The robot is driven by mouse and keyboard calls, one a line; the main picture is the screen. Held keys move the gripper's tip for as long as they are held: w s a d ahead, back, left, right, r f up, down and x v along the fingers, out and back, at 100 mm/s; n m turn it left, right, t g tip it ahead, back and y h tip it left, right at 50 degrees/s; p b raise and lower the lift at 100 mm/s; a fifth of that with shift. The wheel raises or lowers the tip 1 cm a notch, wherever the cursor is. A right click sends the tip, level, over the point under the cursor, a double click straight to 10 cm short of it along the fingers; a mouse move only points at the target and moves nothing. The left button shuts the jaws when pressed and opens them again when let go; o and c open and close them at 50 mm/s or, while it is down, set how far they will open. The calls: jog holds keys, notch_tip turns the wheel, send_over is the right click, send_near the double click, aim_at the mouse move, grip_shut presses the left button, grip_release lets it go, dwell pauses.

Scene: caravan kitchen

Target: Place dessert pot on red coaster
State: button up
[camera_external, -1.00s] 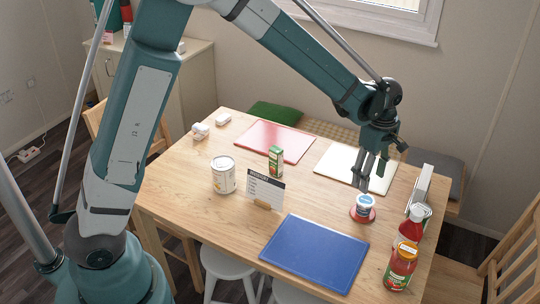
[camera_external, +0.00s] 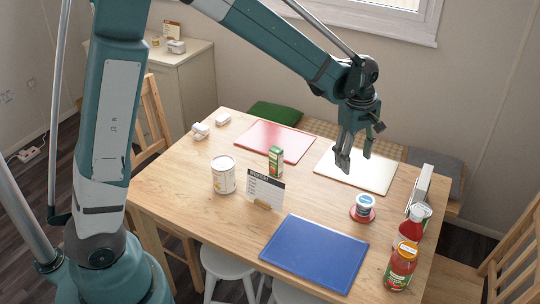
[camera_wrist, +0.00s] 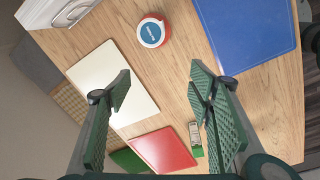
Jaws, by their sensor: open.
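My gripper (camera_external: 353,160) is open and empty, in the air above the white board, behind and to the left of the pot. In the wrist view its two fingers (camera_wrist: 160,92) are spread wide with nothing between them.
A blue board (camera_external: 314,252) lies in front. A white board (camera_external: 355,170) and a red board (camera_external: 275,141) lie at the back. A sauce jar (camera_external: 401,266) and a red bottle (camera_external: 412,224) stand right of the pot. A can (camera_external: 223,175), carton (camera_external: 275,160) and sign (camera_external: 264,189) stand left.

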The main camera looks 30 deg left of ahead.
jog(key=s+a+r+m+t, duration=0.1)
jog(key=s+a+r+m, duration=0.2)
jog(key=a, duration=0.4)
jog(key=s+a+r+t, duration=0.1)
jog(key=s+a+r, duration=0.2)
jog(key=a+r, duration=0.3)
jog(key=s+a+r+m+t, duration=0.1)
jog(key=s+a+r+m, duration=0.2)
jog(key=a, duration=0.4)
jog(key=s+a+r+m+t, duration=0.2)
jog(key=s+a+m, duration=0.3)
jog(key=s+a, duration=1.1)
jog(key=shift+s+a+r+m+t, duration=0.35)
jog(key=shift+a+m+t, duration=0.1)
jog(key=shift+t, duration=0.25)
